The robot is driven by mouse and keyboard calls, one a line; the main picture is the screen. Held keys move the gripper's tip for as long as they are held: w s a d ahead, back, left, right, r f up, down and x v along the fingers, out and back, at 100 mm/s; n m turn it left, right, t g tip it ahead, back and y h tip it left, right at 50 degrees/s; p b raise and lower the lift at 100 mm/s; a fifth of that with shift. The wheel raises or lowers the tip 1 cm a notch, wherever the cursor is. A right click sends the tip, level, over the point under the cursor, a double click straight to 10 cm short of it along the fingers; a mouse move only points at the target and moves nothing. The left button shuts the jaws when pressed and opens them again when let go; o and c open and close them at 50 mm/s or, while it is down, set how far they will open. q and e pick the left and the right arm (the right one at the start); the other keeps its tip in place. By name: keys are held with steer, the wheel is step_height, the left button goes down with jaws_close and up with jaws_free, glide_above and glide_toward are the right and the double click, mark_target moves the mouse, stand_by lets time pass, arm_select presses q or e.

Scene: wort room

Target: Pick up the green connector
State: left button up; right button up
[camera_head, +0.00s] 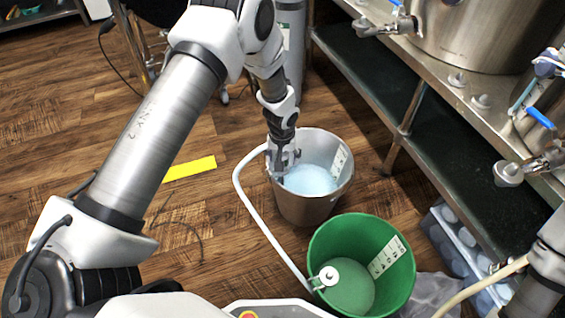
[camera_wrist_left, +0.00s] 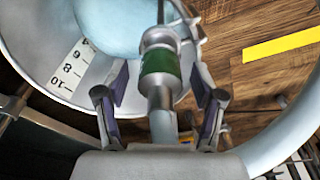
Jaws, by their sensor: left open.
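The green connector (camera_wrist_left: 160,66) shows in the left wrist view as a green band on a grey metal fitting, with a pale hose running from it. It lies between the two fingers of my left gripper (camera_wrist_left: 160,100), which is open with a gap visible on both sides of the connector. In the head view my left gripper (camera_head: 284,160) reaches down at the left rim of a metal bucket (camera_head: 308,208) and hides the connector there. The bucket holds pale blue liquid and has a number scale inside. My right gripper is not in view.
A green bucket (camera_head: 325,240) stands in front of the metal bucket, with a white hose (camera_head: 258,220) running between them. A metal bench (camera_head: 480,100) with valves and a large kettle (camera_head: 480,35) stands at the right. Wooden floor with yellow tape (camera_head: 190,169) is open at the left.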

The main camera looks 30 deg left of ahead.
arm_select(q)
jaws_close()
step_height(320, 180, up, 9)
steer(key=p, duration=0.4)
steer(key=shift+r+p, duration=0.2)
steer(key=shift+p, duration=0.1)
steer(key=shift+r, duration=0.35)
step_height(320, 180, up, 4)
steer(key=p, duration=0.4)
steer(key=shift+r, duration=0.25)
